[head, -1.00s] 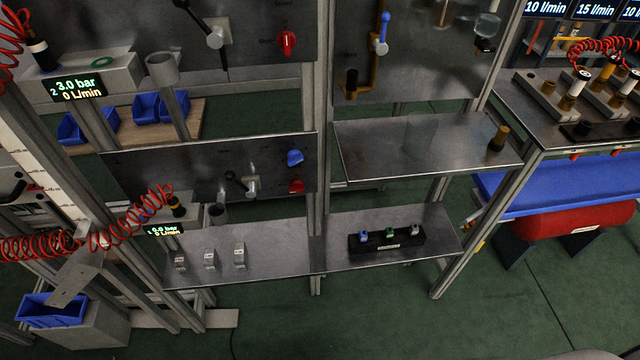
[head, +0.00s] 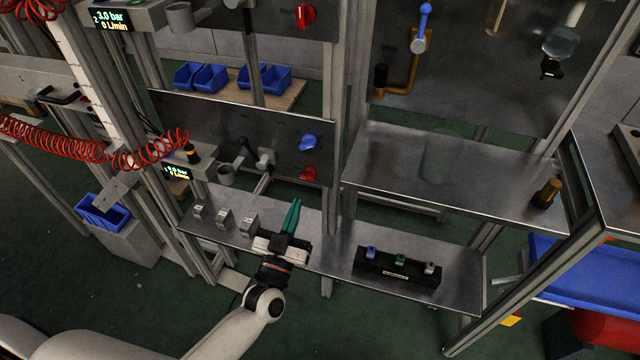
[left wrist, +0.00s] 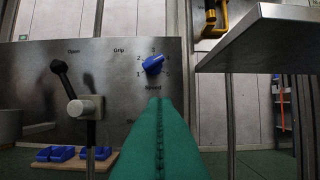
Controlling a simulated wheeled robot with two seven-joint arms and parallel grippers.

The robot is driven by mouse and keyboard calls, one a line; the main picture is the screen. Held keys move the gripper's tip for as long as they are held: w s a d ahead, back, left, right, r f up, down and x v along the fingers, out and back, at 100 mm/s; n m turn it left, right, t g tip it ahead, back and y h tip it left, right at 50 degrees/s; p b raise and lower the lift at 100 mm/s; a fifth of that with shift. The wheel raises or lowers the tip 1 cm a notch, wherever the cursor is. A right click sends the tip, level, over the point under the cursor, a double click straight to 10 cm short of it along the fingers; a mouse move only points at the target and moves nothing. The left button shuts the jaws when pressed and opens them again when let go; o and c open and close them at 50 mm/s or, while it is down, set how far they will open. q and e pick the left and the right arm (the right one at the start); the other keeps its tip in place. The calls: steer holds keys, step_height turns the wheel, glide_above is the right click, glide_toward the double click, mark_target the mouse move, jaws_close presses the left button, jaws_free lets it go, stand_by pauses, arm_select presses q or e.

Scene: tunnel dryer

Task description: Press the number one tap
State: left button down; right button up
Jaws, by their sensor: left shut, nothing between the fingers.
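My left gripper (head: 295,203) has green fingers, shut and empty, over the low metal shelf. In the left wrist view its fingers (left wrist: 160,104) point up toward a panel (left wrist: 110,55). A black block (head: 398,277) with small blue (head: 371,252), green (head: 400,260) and grey (head: 429,267) tops stands on the shelf, right of the gripper. Several small grey labelled blocks (head: 223,218) stand left of it. A pipe with a blue-handled tap (head: 424,20) is on the upper right panel. I cannot read which tap is number one. My right gripper is not in view.
The lower panel carries a black lever (head: 247,148), a blue knob (head: 308,143) and a red knob (head: 308,174). Numbers ring the blue knob in the wrist view (left wrist: 154,64). An upright post (head: 333,130) separates the shelf's halves. A higher shelf (head: 450,180) overhangs at right.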

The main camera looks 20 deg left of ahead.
mark_target(308, 175)
arm_select(q)
steer(key=x, duration=0.9)
steer(key=shift+w+r+p, duration=0.15)
steer(key=shift+w+p, duration=0.1)
steer(key=shift+p, duration=0.1)
steer(key=f, duration=0.1)
steer(key=f+b, duration=0.1)
steer(key=f, duration=0.1)
steer(key=shift+w+f, duration=0.1)
steer(key=shift+w, duration=0.15)
steer(key=shift+f, duration=0.45)
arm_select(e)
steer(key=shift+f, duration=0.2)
arm_select(q)
steer(key=shift+m, duration=0.6)
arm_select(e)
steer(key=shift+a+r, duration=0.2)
arm_select(q)
steer(key=shift+d+f+m+h+p, duration=0.1)
steer(key=shift+m+h+p, duration=0.45)
steer(key=shift+m+h, duration=0.55)
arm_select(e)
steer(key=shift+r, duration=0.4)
